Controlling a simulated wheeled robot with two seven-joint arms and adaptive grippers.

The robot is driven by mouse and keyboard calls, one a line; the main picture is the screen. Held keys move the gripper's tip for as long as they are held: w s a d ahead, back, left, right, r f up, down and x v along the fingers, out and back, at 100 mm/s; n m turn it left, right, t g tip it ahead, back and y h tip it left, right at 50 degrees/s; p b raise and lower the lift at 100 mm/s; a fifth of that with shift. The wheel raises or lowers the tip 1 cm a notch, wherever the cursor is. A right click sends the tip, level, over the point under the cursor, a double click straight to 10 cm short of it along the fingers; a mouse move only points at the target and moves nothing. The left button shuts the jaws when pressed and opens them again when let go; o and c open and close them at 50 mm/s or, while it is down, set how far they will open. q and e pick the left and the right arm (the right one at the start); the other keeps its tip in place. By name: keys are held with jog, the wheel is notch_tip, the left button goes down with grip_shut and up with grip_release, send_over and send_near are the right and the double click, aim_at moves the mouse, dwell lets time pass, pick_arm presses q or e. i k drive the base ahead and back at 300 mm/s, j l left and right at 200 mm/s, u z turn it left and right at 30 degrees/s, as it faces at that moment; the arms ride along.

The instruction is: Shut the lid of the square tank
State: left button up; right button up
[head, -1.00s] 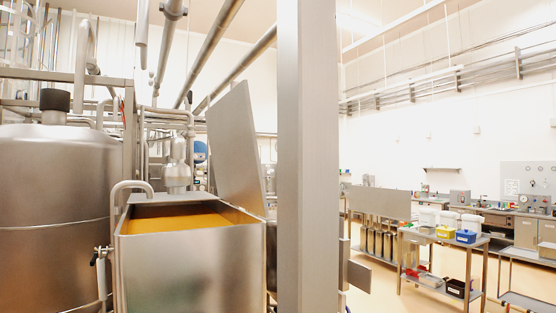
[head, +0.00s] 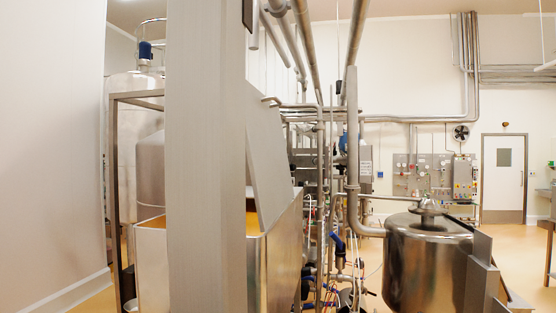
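The square tank (head: 150,270) stands at left centre in the head view, with its middle hidden behind a tall grey post. Its steel right side (head: 283,262) shows beyond the post, and strips of orange-yellow contents show at its open top. The lid (head: 268,150) is a flat grey panel, raised and leaning steeply above the tank, so the tank stands open. The lid's left part is hidden by the post. Neither of my grippers is in view.
The tall grey post (head: 205,160) stands between me and the tank. A round steel vessel (head: 425,265) with a domed top stands at the right. Pipes and hoses (head: 340,265) crowd the gap between. Open floor (head: 515,250) lies at the far right, before a door (head: 503,175).

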aim_at(269, 162)
jog(key=l+u, duration=0.3)
jog(key=u, duration=0.15)
jog(key=i+l+u, duration=0.15)
jog(key=l+u, duration=0.7)
jog(key=l, duration=0.2)
jog(key=l+u, duration=0.4)
jog(key=l, duration=0.15)
